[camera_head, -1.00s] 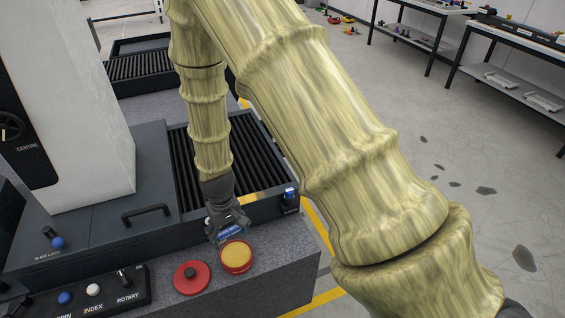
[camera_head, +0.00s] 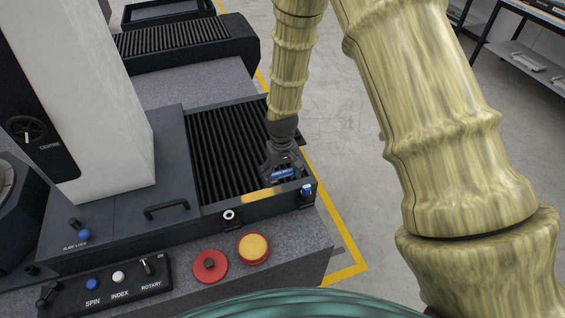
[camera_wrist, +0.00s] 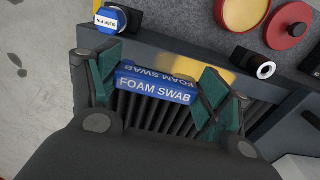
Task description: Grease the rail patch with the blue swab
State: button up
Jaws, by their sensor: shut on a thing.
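My gripper (camera_head: 283,171) is shut on the blue foam swab (camera_head: 283,174), a block labelled FOAM SWAB. In the wrist view the swab (camera_wrist: 155,85) sits between the green-padded fingers (camera_wrist: 157,88). The rail patch (camera_head: 262,194) is a yellow strip on the dark bed's front rail, just left of and below the swab. In the wrist view the patch (camera_wrist: 203,66) shows beyond the swab, partly hidden by it and a finger. I cannot tell whether the swab touches the rail.
A blue-capped slide pin (camera_head: 307,190) stands at the rail's right end, close to my gripper. A white-ringed holder (camera_head: 229,215) is at the left. Black ribbed bellows (camera_head: 225,150) lie behind.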

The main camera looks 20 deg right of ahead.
aim_at(276, 191)
jog(key=shift+w+d+r, duration=0.1)
jog(key=shift+w+r, duration=0.1)
jog(key=shift+r, duration=0.2)
jog(key=shift+f+b, duration=1.9)
jog(key=shift+f, duration=1.15)
jog(key=shift+a+r+p, duration=0.25)
jog(key=shift+a+p, duration=0.05)
jog(key=shift+a, duration=0.95)
jog(key=shift+f+b, duration=0.3)
jog(key=shift+f, duration=0.35)
jog(key=shift+d, duration=0.1)
